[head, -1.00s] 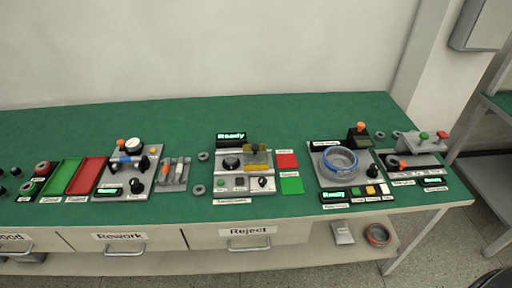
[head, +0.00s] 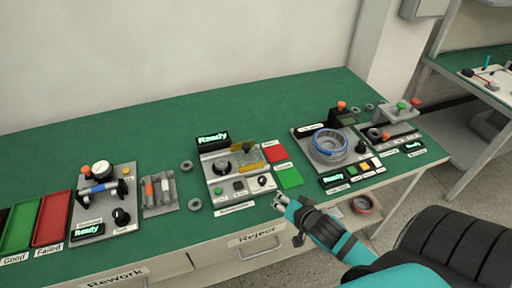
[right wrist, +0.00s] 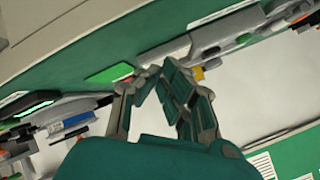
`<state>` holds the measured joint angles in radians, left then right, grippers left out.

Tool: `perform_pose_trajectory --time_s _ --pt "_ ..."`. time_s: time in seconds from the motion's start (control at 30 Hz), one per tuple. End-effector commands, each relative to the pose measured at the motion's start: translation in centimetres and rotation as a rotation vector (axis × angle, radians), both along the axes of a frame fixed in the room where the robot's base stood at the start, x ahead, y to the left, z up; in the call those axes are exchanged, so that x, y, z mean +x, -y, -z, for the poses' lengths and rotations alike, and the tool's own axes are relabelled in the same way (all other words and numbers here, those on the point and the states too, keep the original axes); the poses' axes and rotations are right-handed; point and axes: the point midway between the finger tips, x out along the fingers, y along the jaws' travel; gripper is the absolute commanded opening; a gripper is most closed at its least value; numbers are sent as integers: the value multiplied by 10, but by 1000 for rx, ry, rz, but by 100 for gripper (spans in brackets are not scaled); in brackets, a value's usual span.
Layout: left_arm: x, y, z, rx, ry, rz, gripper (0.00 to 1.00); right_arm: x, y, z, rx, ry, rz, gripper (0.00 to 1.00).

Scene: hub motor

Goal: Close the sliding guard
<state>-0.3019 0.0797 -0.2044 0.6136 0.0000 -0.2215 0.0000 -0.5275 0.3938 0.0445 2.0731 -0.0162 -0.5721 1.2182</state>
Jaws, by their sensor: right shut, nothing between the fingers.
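The middle station (head: 215,190) is a grey panel with a dark knob, small buttons and a lit "Ready" display (head: 213,138). A see-through amber guard (head: 249,157) sits at the right part of this station in the head view. How far the guard covers the panel is hard to tell at this size. My right gripper (head: 284,205) is in front of the station's lower right corner, near the table's front edge, apart from the guard. Its fingers are shut and empty, and they also show in the right wrist view (right wrist: 155,72). My left gripper is not in view.
A red pad (head: 275,153) and a green pad (head: 289,177) lie right of the middle station. A station with a blue-ringed motor (head: 329,144) stands further right. Loose grey rings (head: 195,204) lie to the left. The green table behind is clear.

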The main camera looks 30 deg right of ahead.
Motion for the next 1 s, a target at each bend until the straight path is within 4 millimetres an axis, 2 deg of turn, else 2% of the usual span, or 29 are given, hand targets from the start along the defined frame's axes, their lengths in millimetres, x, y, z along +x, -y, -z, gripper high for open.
perform_pose_trajectory --time_s 0.13,0.3,0.43,0.67,0.77,1.0 --pt "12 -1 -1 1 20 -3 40 19 26 -11 146 137 62 0" --pt "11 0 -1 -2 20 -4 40 39 57 -34 385 314 99 0" --pt "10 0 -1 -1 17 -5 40 47 76 -53 562 410 91 0" --pt "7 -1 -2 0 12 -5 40 59 82 -64 665 454 78 0" --pt "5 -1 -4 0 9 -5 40 73 81 -63 663 454 77 0" --pt "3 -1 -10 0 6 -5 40 124 77 -58 663 455 80 0"
